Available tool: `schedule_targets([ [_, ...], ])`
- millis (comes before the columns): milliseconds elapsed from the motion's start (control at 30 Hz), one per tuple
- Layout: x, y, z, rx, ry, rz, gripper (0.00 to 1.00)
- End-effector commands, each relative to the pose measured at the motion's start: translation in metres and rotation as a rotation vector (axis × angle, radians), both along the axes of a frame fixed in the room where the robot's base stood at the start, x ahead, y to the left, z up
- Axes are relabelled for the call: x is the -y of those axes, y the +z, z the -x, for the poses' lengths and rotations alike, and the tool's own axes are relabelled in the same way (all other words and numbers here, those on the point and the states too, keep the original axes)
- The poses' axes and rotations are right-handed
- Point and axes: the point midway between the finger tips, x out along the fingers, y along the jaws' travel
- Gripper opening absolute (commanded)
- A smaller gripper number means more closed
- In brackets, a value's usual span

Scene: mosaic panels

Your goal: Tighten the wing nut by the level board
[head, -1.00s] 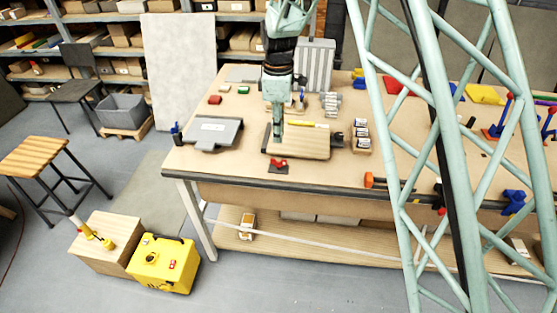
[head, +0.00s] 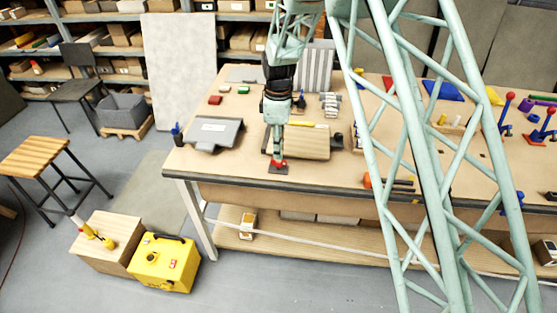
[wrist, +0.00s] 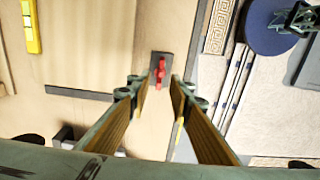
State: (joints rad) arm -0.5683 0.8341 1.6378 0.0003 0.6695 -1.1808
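The red wing nut (head: 278,163) sits on a small dark plate (head: 279,171) near the table's front edge, just in front of the wooden level board (head: 312,146). A yellow level (head: 308,124) lies at the board's far side. In the wrist view the wing nut (wrist: 160,72) shows just beyond the gap between my fingertips, with the board (wrist: 95,45) to its left. My gripper (head: 278,155) points down over the wing nut. In the wrist view my gripper (wrist: 161,88) is open, its fingers apart with nothing between them. Whether a fingertip touches the nut cannot be told.
My teal lattice structure hides part of the table at right. Bare tabletop lies left of the wing nut.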

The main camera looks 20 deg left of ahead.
Motion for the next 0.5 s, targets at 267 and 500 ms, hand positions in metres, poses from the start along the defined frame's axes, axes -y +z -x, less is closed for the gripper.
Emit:
schedule_targets([
  [267,0.0,-0.032,0.001,-0.001,0.0,0.0,0.19],
  [500,0.0,-0.052,0.0,-0.001,0.0,0.0,0.19],
])
